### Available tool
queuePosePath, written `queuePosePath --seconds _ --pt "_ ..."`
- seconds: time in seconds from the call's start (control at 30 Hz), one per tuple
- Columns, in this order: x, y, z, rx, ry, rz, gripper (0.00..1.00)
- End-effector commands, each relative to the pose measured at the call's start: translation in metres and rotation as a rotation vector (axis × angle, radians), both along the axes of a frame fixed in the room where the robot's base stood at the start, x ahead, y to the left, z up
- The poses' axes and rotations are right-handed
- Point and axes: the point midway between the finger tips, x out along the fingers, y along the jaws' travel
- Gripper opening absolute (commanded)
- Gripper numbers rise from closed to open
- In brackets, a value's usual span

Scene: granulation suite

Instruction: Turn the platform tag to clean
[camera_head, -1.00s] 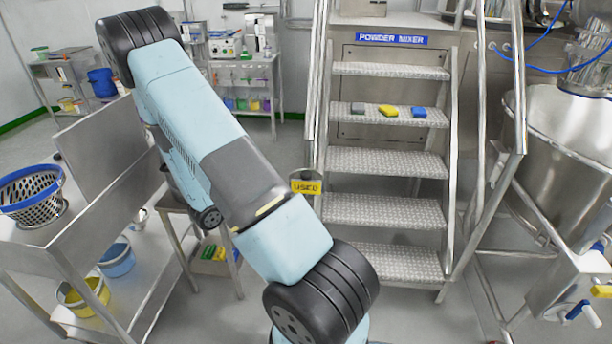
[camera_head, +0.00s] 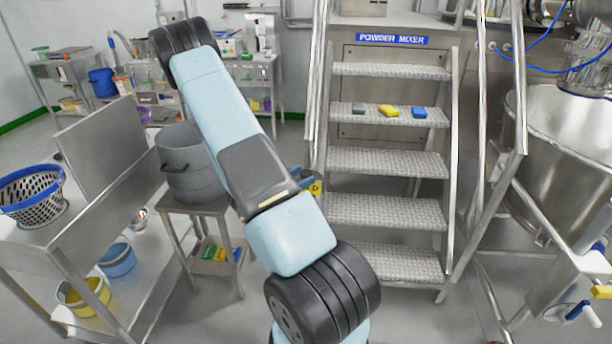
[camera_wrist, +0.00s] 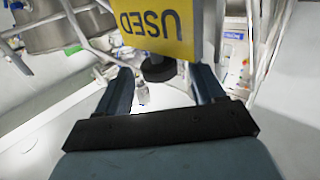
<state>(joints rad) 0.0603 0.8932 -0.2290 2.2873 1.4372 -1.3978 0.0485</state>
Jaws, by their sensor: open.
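The platform tag (camera_wrist: 155,28) is a yellow plate reading USED. It appears upside down at the top of the wrist view. A black round knob (camera_wrist: 158,69) sits at the tag's edge. My gripper (camera_wrist: 163,72) is open, with one finger on each side of the knob. No contact between fingers and knob can be made out. In the head view, only a small yellow corner of the tag (camera_head: 316,188) shows beside the stair's left rail. My arm and the dark blue gripper hide the rest.
The metal steps (camera_head: 386,160) rise to the powder mixer platform, with coloured blocks on one tread. A steel pot (camera_head: 188,165) stands on a small table left of my arm. A steel vessel (camera_head: 560,150) is on the right. A trolley with a blue-rimmed basket (camera_head: 32,195) is at left.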

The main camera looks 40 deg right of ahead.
Motion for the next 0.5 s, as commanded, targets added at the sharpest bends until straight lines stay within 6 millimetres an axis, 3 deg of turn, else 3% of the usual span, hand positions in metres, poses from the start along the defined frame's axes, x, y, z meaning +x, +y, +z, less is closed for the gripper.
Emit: queuePosePath --seconds 0.2,0.5 --pt "-0.002 -0.021 0.000 -0.001 -0.001 -0.003 0.68" --pt "-0.002 -0.026 0.000 0.000 -0.001 0.000 0.68"
